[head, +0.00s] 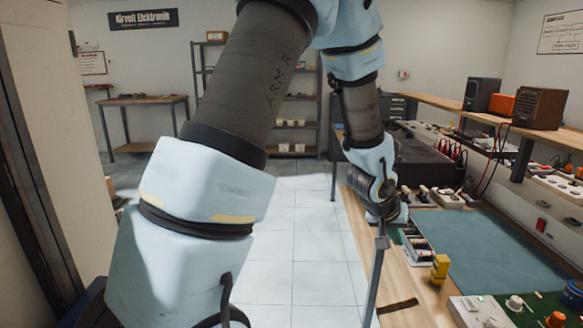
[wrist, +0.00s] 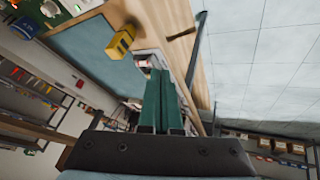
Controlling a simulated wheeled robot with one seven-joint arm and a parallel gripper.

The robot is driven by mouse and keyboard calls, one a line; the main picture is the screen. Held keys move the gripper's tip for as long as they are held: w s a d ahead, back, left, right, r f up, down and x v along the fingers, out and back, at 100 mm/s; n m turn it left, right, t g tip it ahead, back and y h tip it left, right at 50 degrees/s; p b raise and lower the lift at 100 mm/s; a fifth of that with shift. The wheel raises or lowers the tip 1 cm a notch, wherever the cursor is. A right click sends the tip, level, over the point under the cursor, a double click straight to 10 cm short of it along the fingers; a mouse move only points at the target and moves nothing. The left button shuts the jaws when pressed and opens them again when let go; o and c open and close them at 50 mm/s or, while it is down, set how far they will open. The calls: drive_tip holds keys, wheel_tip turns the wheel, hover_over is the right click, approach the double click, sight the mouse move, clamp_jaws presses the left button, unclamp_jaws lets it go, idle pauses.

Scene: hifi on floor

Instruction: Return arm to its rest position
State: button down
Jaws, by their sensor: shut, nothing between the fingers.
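My arm fills the middle of the head view, reaching up and then down toward the left edge of the workbench (head: 365,240). In the wrist view my gripper (wrist: 160,75) shows as two green fingers lying together, shut and empty. The fingers appear over the bench edge, with the blue mat (wrist: 90,45) and a yellow block (wrist: 120,42) beyond them. In the head view the gripper's fingertips are hard to make out near the wrist at the bench's left edge.
The bench holds a blue-green mat (head: 500,255), a yellow block (head: 440,268) and a dark box (head: 425,165). A shelf unit (head: 297,115) and a wooden table (head: 150,101) stand at the back. The tiled floor (head: 300,245) left of the bench is clear.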

drive_tip(key=w+a+r+n+y, duration=0.2)
drive_tip(key=w+a+y, duration=0.1)
drive_tip(key=a, duration=1)
drive_tip(key=s+a+r+n+g+y, duration=0.1)
drive_tip(key=s+a, duration=0.3)
drive_tip(key=a, duration=0.6)
drive_tip(key=s+a+r+n+g+y, duration=0.1)
drive_tip(key=s+a, duration=0.4)
drive_tip(key=a, duration=0.5)
drive_tip(key=shift+r+y, duration=0.3)
drive_tip(key=shift+r, duration=0.25)
